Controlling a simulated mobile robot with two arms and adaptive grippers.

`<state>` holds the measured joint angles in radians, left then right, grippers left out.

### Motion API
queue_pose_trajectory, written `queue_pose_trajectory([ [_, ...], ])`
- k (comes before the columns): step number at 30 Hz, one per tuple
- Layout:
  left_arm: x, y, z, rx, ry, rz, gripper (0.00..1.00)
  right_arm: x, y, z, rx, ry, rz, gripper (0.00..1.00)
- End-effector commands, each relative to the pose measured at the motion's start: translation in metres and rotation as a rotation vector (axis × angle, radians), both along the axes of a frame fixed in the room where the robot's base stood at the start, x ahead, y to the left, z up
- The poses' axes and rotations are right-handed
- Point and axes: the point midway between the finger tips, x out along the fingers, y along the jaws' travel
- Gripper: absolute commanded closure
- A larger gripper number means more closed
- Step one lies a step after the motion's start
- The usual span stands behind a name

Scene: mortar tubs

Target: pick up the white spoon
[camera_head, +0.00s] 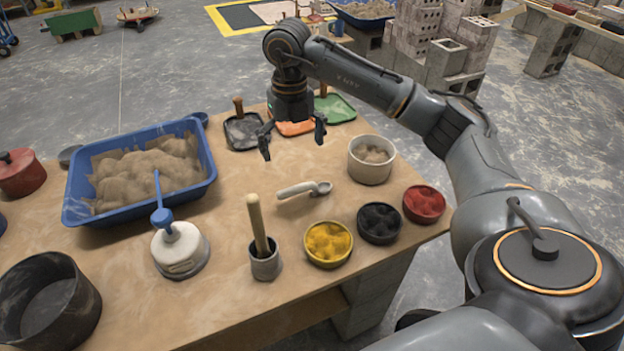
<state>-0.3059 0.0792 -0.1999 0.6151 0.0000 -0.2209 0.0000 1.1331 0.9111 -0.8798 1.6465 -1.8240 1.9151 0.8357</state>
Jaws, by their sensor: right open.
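The white spoon (303,190) lies flat on the wooden table (220,300), its handle to the left and its grey-white bowl to the right. It sits between the white tub and the grey cup with a wooden stick. My right gripper (292,146) hangs above the table behind the spoon, its two dark fingers spread apart and empty. It does not touch the spoon. My left gripper is not in view.
A white tub (369,160) stands right of the spoon. Yellow (328,244), black (379,223) and red (423,204) bowls line the front right.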

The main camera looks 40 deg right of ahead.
Motion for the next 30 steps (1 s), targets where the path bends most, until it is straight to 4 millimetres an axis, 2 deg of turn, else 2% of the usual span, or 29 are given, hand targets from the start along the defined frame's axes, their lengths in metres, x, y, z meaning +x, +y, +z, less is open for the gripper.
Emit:
queue_pose_trajectory([
  [12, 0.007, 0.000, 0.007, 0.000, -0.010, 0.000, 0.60, -0.001, 0.001, -0.072, 0.001, 0.004, 0.001, 0.00],
  [20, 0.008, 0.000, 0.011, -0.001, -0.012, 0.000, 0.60, 0.001, 0.002, -0.092, 0.001, 0.005, 0.001, 0.00],
  [27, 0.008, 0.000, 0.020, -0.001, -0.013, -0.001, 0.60, 0.005, 0.005, -0.127, 0.001, 0.004, 0.001, 0.00],
  [30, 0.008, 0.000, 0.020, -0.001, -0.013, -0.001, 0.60, 0.006, 0.005, -0.134, 0.001, 0.003, 0.001, 0.00],
])
